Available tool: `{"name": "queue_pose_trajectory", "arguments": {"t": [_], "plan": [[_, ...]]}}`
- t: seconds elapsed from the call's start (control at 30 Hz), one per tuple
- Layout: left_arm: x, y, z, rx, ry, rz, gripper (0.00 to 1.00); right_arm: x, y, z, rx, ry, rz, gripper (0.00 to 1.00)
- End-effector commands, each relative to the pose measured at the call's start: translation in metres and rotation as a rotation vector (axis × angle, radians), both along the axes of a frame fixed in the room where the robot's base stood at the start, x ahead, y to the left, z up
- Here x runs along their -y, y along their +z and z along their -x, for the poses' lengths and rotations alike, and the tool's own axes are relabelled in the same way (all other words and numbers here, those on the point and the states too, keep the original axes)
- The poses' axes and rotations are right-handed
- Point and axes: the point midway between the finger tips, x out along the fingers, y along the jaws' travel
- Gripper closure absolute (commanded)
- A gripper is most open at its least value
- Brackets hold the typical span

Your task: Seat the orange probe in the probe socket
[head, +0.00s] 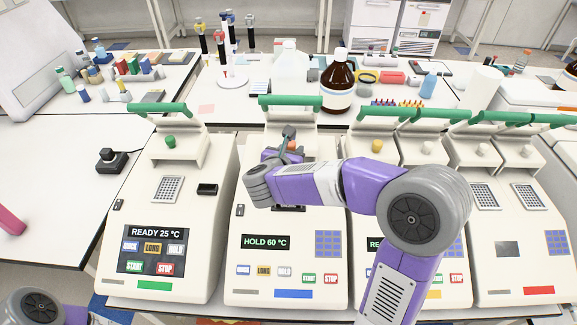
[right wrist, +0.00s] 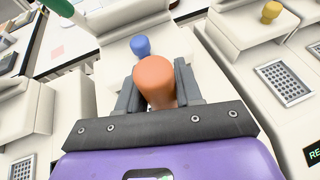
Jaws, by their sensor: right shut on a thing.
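The orange probe (right wrist: 158,80) shows as a rounded orange top between the two dark fingers of my right gripper (right wrist: 158,92) in the right wrist view. My right gripper is shut on it. In the head view, my right gripper (head: 289,138) is over the back of the second cycler (head: 238,215), which reads HOLD 60 °C, and only a little orange shows there. My forearm covers the middle of that cycler. The probe's lower end is hidden. I cannot make out the probe socket for sure. My left gripper is out of view.
A blue knob (right wrist: 141,45) stands just beyond the probe. Open green-handled lids, such as the left cycler's (head: 160,108), rise behind the cyclers. A brown bottle (head: 337,82) and other labware stand on the back bench. The left table (head: 50,185) is mostly clear.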

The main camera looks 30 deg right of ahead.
Motion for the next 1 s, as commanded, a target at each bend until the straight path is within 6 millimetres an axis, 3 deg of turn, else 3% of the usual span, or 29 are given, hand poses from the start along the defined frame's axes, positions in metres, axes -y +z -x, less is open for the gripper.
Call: {"name": "queue_pose_trajectory", "arguments": {"t": [0.4, 0.87, 0.9, 1.0], "plan": [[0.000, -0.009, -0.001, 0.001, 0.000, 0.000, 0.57, 0.000, -0.048, 0.000, -0.001, 0.000, 0.001, 0.96], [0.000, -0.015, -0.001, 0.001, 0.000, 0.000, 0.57, 0.000, -0.053, -0.001, 0.003, 0.000, 0.000, 0.96], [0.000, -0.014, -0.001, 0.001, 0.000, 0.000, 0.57, 0.000, -0.052, 0.000, 0.002, 0.001, 0.000, 0.59], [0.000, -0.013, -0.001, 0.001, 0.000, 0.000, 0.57, 0.000, -0.051, 0.000, 0.002, 0.001, 0.000, 0.44]]}}
